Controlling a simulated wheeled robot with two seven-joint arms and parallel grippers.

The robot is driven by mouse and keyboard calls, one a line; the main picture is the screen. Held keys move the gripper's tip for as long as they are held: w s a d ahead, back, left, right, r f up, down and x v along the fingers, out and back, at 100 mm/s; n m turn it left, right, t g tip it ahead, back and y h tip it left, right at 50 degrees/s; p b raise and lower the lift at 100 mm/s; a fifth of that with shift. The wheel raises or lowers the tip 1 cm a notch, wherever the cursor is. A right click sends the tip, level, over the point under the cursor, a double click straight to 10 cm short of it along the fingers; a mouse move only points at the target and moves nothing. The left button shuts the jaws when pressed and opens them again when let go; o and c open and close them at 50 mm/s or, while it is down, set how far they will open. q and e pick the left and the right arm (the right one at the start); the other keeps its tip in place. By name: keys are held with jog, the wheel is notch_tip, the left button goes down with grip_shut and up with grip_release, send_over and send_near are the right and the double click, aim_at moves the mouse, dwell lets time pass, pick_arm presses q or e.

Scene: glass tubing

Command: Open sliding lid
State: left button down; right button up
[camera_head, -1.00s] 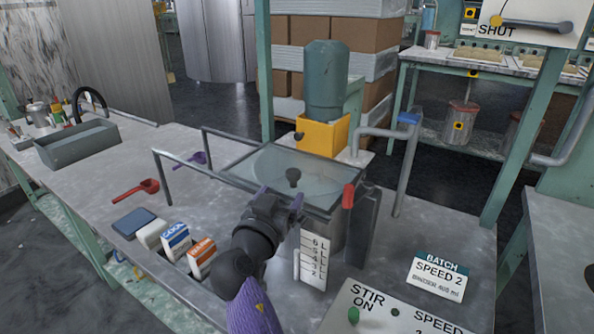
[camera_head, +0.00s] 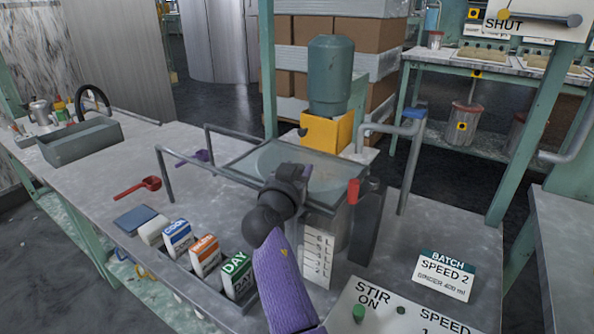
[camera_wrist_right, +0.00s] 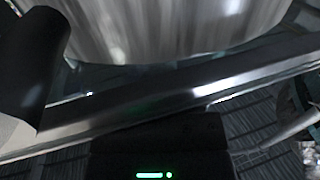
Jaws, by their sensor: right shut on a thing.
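The sliding lid (camera_head: 335,180) is a clear glass panel in a frame over the metal vat on the bench. Its dark knob, seen earlier, is hidden behind my right gripper (camera_head: 297,180). That gripper reaches over the lid from the front and is shut, apparently on the knob. In the right wrist view, a shiny metal bar (camera_wrist_right: 190,95) crosses close up, with a curved metallic surface (camera_wrist_right: 170,30) above it. A dark gripper part is at the left of that view; the grasp itself does not show. My left gripper is out of view.
Rails (camera_head: 163,175) stand left of the lid. A red handle (camera_head: 353,191) is at its right front. Labelled boxes (camera_head: 205,256) and a control panel (camera_head: 385,312) are in front.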

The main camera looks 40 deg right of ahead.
grip_shut()
dwell(0.5)
dwell(0.4)
